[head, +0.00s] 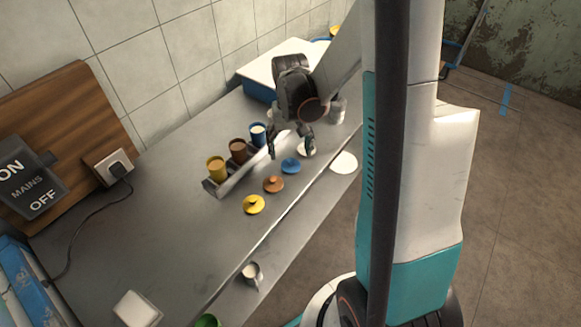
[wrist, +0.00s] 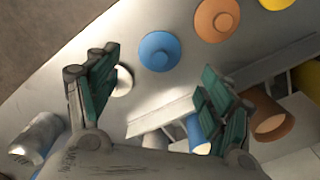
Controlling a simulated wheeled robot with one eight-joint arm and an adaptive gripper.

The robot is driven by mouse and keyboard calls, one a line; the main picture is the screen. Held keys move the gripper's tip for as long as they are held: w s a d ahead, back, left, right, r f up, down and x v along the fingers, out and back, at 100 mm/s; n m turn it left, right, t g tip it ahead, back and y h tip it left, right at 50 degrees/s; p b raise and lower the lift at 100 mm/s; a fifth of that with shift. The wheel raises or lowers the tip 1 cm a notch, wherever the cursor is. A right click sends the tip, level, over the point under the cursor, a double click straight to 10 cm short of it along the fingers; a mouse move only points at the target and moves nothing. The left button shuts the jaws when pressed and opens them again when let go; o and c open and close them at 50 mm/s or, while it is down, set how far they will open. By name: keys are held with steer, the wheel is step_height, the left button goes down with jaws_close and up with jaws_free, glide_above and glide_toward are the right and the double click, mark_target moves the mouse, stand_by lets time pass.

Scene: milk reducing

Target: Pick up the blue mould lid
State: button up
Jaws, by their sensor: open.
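The blue mould lid (head: 291,166) lies on the grey metal counter, a round disc with a knob on top. In the wrist view the blue lid (wrist: 159,52) lies ahead of and between my fingers, clear of both. My gripper (head: 290,146) is open and empty above the counter, beside the lid. In the wrist view my gripper's (wrist: 155,92) two green-padded fingers are spread wide. A white lid (head: 306,151) sits close to the fingers and shows partly behind the left finger in the wrist view (wrist: 122,80).
An orange lid (head: 273,184) and a yellow lid (head: 253,204) lie in line with the blue one. A metal rack (head: 222,188) holds yellow, brown and blue moulds. A metal cup (wrist: 38,138) stands near the left finger.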

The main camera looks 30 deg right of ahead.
mark_target(291, 160)
steer(key=shift+s+f+b, duration=0.1)
steer(key=shift+f+b, duration=1.1)
steer(key=shift+f, duration=1.6)
steer(key=shift+r, duration=0.1)
steer(key=c, duration=0.8)
